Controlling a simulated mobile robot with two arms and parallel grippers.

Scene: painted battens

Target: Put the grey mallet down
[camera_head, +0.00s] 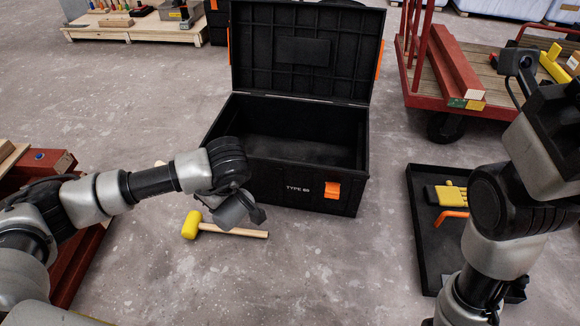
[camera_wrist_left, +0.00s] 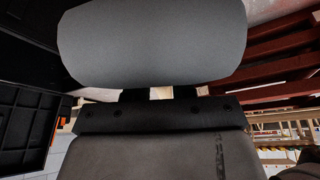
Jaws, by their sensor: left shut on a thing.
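My left gripper (camera_head: 240,208) is over the floor just in front of the black case and is shut on the grey mallet. The mallet's grey head (camera_head: 229,212) hangs at the gripper, above a yellow mallet (camera_head: 191,225) that lies on the floor with its wooden handle pointing right. In the left wrist view the grey mallet's round head (camera_wrist_left: 150,42) fills the upper middle, just beyond the fingers (camera_wrist_left: 158,94). Its handle is mostly hidden. My right arm shows at the right edge, but its fingertips do not show.
The black case (camera_head: 285,185) stands open and looks empty. A black tray (camera_head: 428,235) at right holds a yellow-handled tool (camera_head: 452,193) and an orange one. A red cart (camera_head: 440,98) with battens stands behind it. Floor (camera_head: 330,265) in front is clear.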

